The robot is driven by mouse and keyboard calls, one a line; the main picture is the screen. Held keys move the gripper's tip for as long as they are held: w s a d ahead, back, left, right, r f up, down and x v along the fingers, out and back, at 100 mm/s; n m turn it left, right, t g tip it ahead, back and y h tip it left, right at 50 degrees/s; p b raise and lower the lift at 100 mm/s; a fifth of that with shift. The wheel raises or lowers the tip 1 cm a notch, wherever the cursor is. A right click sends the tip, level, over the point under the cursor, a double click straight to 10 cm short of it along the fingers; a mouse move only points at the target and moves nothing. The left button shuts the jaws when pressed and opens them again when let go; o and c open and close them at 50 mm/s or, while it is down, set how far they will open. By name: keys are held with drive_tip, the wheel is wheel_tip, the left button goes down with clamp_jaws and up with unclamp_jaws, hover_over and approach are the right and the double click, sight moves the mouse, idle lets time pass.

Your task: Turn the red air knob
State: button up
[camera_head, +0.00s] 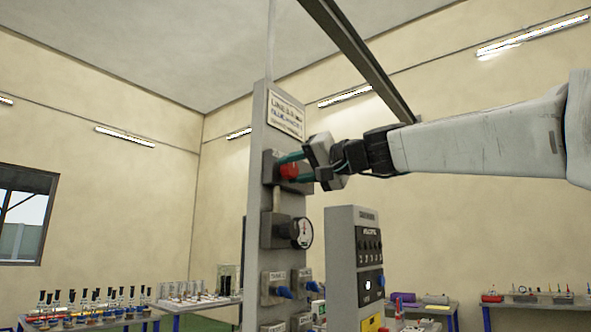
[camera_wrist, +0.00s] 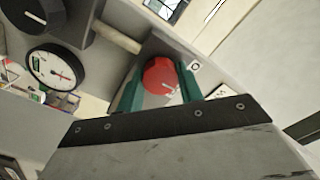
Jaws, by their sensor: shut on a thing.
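The red air knob (camera_head: 289,171) is on a grey block near the top of a tall grey panel (camera_head: 262,130). It also shows as a round red face with a small white mark in the wrist view (camera_wrist: 160,76). My gripper (camera_head: 285,169) reaches in from the right, and its teal fingers are on both sides of the knob, shut on it. In the wrist view the gripper (camera_wrist: 160,88) has one finger at the left of the knob and one at the right. The fingertips' far ends are partly hidden.
A pressure gauge (camera_head: 303,232) sits below the knob, with blue knobs (camera_head: 284,291) lower on the panel. A shorter grey cabinet (camera_head: 341,255) stands to the right. Tables with small items (camera_head: 90,305) stand at the back left, and another (camera_head: 535,298) at the right.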

drive_tip(key=m, duration=0.4)
drive_tip(key=shift+m, duration=2.6)
drive_tip(key=o, duration=1)
drive_tip(key=v, duration=0.8)
